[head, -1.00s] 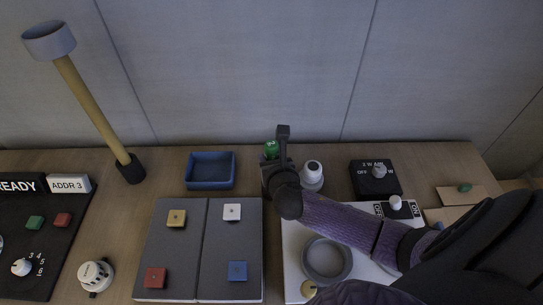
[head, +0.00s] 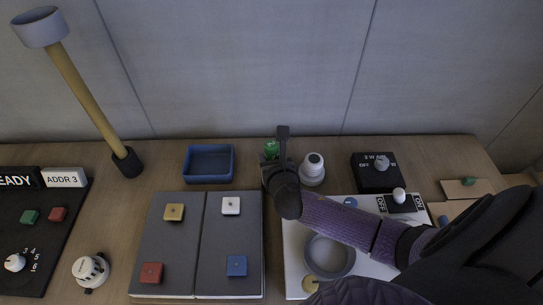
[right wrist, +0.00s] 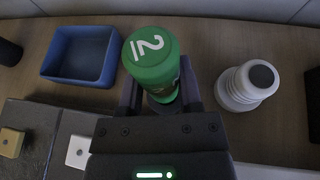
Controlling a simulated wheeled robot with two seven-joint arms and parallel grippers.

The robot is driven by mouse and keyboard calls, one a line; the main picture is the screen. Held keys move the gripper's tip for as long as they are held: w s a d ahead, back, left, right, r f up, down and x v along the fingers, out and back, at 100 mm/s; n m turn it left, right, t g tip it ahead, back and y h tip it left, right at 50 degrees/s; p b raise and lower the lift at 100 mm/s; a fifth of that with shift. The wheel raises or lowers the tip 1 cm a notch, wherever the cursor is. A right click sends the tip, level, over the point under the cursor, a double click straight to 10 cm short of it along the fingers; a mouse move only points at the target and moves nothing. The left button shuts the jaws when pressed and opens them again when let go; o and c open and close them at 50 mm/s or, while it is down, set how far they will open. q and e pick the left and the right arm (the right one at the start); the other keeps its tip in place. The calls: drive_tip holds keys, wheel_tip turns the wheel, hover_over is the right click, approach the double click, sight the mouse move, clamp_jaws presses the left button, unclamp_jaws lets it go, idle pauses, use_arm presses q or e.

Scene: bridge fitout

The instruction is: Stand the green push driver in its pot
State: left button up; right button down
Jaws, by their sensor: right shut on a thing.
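The green push driver, a green cylinder with a white mark on its end (right wrist: 152,55), stands between the fingers of my right gripper (right wrist: 160,92) in the right wrist view. In the head view only its green top (head: 271,147) shows behind my right gripper (head: 275,172), which is shut on it. Its lower part is hidden by the gripper, so I cannot tell whether it touches the desk or a pot. A dark pot (head: 127,163) at the left holds a leaning tan-handled tool with a grey ring head (head: 40,27). My left gripper is not in view.
A blue tray (head: 209,178) lies left of the gripper and a white stepped knob (head: 312,169) close on its right. A grey board (head: 203,240) with coloured blocks lies in front. A black switch box (head: 376,180) and white panel (head: 295,228) are at right. The wall is close behind.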

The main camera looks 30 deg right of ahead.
idle(0.3)
drive_tip(key=shift+c, duration=2.3)
unclamp_jaws()
drive_tip(key=shift+o, duration=1.3)
